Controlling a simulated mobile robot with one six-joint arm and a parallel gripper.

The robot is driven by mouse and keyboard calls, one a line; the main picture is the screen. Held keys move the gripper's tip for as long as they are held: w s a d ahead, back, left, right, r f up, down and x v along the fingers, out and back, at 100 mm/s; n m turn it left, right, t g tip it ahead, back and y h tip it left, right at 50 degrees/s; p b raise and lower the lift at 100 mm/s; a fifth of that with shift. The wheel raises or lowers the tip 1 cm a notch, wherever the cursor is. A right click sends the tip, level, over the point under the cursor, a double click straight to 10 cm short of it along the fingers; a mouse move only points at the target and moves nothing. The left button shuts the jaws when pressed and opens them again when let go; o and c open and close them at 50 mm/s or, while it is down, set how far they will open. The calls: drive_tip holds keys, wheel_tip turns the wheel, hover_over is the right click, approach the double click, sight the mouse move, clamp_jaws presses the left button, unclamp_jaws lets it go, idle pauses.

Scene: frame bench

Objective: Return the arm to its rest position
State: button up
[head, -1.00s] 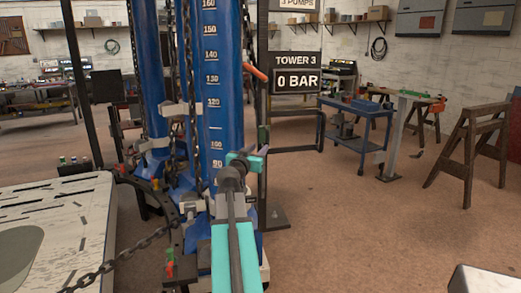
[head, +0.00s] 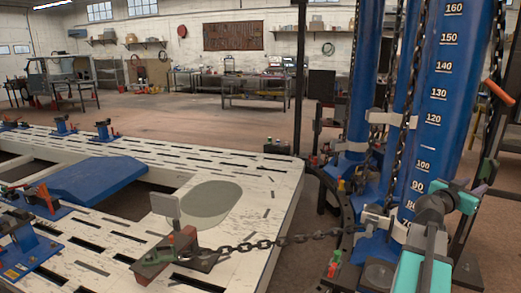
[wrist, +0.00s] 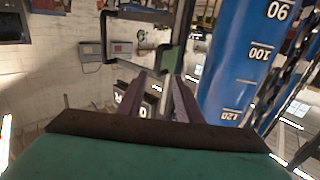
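My arm (head: 425,255), with teal and dark grey links, reaches up at the lower right of the head view, in front of the blue towers. Its end is hard to make out there. In the wrist view my gripper (wrist: 161,78) shows two purplish fingers with a clear gap between them. Nothing is held between them. The wrist picture is upside down, with a blue tower (wrist: 240,75) at its right and a white brick wall (wrist: 60,75) at its left. A dark sign partly shows behind the fingers.
A white slotted frame bench (head: 285,185) fills the left, bearing blue clamps and a blue ramp (head: 105,178). A chain (head: 290,240) runs from a bench clamp to the tower (head: 440,110) near my arm. Open floor (head: 200,118) lies beyond the bench.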

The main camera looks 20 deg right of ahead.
drive_tip(key=w+a+f+n+t+y, duration=0.2)
drive_tip(key=w+a+f, duration=0.6)
drive_tip(key=w+f, duration=0.2)
drive_tip(key=w+a+f+n+t+y, duration=0.25)
drive_tip(key=w+a+f, duration=0.45)
drive_tip(key=w+f, duration=0.35)
drive_tip(key=w+a+f+n+g+y, duration=0.1)
drive_tip(key=w+a+f+y, duration=0.1)
drive_tip(key=a+f, duration=0.9)
drive_tip(key=w+a+f+n+y, duration=0.1)
drive_tip(key=a+f+n+y, duration=0.1)
drive_tip(key=a+f, duration=0.95)
drive_tip(key=s+a+f+n+g+y, duration=0.2)
drive_tip(key=s+a+f, duration=0.5)
drive_tip(key=a+f, duration=0.3)
drive_tip(key=s+a+f+n+g+y, duration=0.15)
drive_tip(key=s+a+f, duration=0.5)
drive_tip(key=f, duration=0.65)
drive_tip(key=s+a+f+n+g+y, duration=0.2)
drive_tip(key=s+a+n+g+y, duration=0.1)
drive_tip(key=s+a, duration=0.5)
drive_tip(key=s+a+f+n+g+y, duration=0.2)
drive_tip(key=s+a, duration=0.5)
drive_tip(key=s, duration=0.6)
drive_tip(key=f+g, duration=0.1)
drive_tip(key=g, duration=0.1)
drive_tip(key=shift+s+a+f+n+g+y, duration=0.2)
drive_tip(key=shift+a+f+n+g+y, duration=0.1)
drive_tip(key=shift+a+f+n+y, duration=0.1)
